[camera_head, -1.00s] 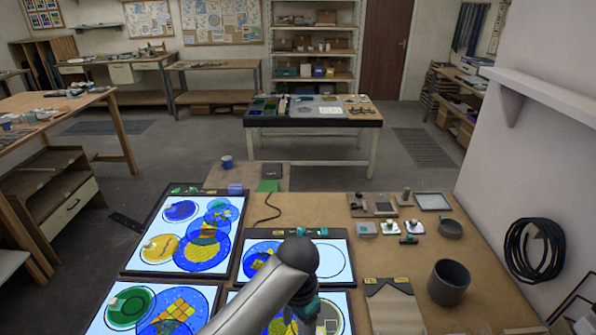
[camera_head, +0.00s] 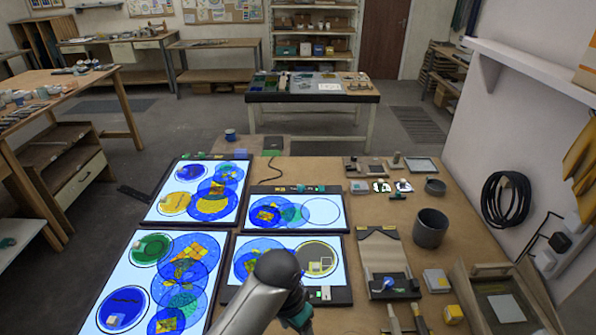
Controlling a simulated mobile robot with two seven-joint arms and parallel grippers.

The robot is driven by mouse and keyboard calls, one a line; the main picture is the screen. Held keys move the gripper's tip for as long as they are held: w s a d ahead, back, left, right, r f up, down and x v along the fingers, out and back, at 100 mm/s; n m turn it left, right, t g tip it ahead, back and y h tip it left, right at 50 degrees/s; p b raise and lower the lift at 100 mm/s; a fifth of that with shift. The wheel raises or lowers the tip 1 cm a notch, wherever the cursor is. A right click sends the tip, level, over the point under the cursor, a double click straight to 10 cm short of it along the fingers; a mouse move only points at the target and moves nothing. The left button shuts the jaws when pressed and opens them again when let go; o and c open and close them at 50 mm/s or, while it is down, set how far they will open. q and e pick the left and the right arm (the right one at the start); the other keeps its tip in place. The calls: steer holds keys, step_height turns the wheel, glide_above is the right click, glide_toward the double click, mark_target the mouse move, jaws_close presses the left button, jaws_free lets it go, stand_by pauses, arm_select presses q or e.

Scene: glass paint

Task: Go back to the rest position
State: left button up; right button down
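One arm of mine, which looks like the left, reaches up from the bottom middle of the head view. Its dark rounded joint covers part of the lower right light panel (camera_head: 340,245). Part of the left gripper (camera_head: 301,315), with teal on it, shows at the bottom edge, low over the near edge of that panel. Its fingertips are not clear, so I cannot tell whether it is open or holds anything. My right gripper is not in view.
Other lit panels with coloured discs (camera_head: 150,212) (camera_head: 335,228) (camera_head: 111,290) fill the table's left half. Bare wood (camera_head: 465,235) lies right of the cup.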

arm_select(q)
steer(key=s+a+r+n+t+y, duration=0.1)
steer(key=s+a+r+n+t, duration=0.15)
steer(key=s+a, duration=0.55)
steer(key=s+a+r+n+t, duration=0.15)
steer(key=s+a+n, duration=0.25)
steer(key=s+a, duration=0.4)
step_height(320, 180, down, 32)
steer(key=s+g+b, duration=0.1)
steer(key=g+b, duration=0.1)
steer(key=b, duration=1)
steer(key=s+f+b, duration=0.4)
steer(key=s+f, duration=0.1)
steer(key=f, duration=0.4)
steer(key=s+a+f+g+b, duration=0.1)
steer(key=s+f+b, duration=0.2)
steer(key=s+f, duration=0.2)
steer(key=s+a+f+b, duration=0.1)
steer(key=s+f+b, duration=0.3)
steer(key=f, duration=0.8)
steer(key=shift+s+a+f+m+y+b, duration=0.2)
steer(key=shift+s+f+m+y+b, duration=0.2)
steer(key=shift+s, duration=0.65)
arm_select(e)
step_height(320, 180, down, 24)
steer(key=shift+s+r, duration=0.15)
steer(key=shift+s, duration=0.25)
